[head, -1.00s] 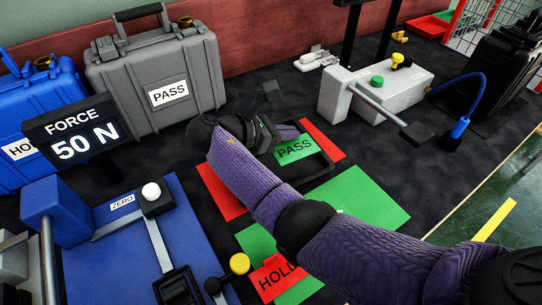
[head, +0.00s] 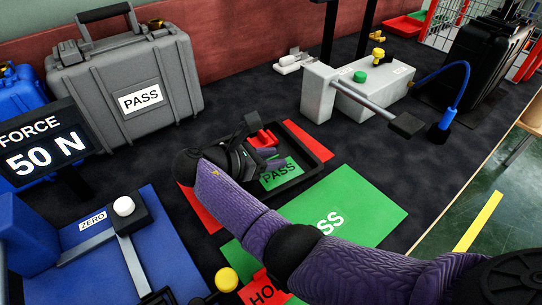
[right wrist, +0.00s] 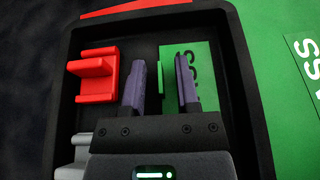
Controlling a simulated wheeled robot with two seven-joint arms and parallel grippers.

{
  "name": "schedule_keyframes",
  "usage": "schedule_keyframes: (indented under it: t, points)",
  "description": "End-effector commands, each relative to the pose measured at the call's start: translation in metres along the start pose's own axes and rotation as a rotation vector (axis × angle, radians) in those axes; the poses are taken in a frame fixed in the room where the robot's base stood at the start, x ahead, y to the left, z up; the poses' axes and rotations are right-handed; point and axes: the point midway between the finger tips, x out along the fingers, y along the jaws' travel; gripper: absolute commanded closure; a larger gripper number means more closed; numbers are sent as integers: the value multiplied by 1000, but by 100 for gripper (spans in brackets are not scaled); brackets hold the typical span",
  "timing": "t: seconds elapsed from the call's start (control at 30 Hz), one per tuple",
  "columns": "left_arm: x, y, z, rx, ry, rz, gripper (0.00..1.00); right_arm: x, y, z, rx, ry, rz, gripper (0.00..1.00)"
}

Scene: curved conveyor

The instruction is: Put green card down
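The green card (head: 280,174), marked PASS, lies in the black tray (head: 312,180). In the right wrist view, the card (right wrist: 201,75) shows on the right side of the tray floor, partly covered by a finger. A thin green upright piece (right wrist: 160,78) stands between the fingers, with a gap on each side. My right gripper (right wrist: 160,85) is open around this piece and low over the tray. It also shows in the head view (head: 268,160). My left gripper is not in view.
A red block (right wrist: 93,75) sits in the tray's left part, beside a grey part (right wrist: 80,155). A green PASS mat (head: 365,205) and a red HOLD label (head: 262,289) lie near the tray. The grey device (head: 350,92) stands behind; the blue ZERO fixture (head: 170,255) is left.

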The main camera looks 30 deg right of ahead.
Motion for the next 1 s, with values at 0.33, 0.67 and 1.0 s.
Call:
schedule_keyframes:
  t: [0.33,0.67,1.0]
  points:
    - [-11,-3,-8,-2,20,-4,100,-45,1,5,0,2,3,61]
    - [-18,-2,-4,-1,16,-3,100,-112,1,4,1,1,-1,61]
    - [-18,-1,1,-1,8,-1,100,-121,0,2,1,-1,-1,61]
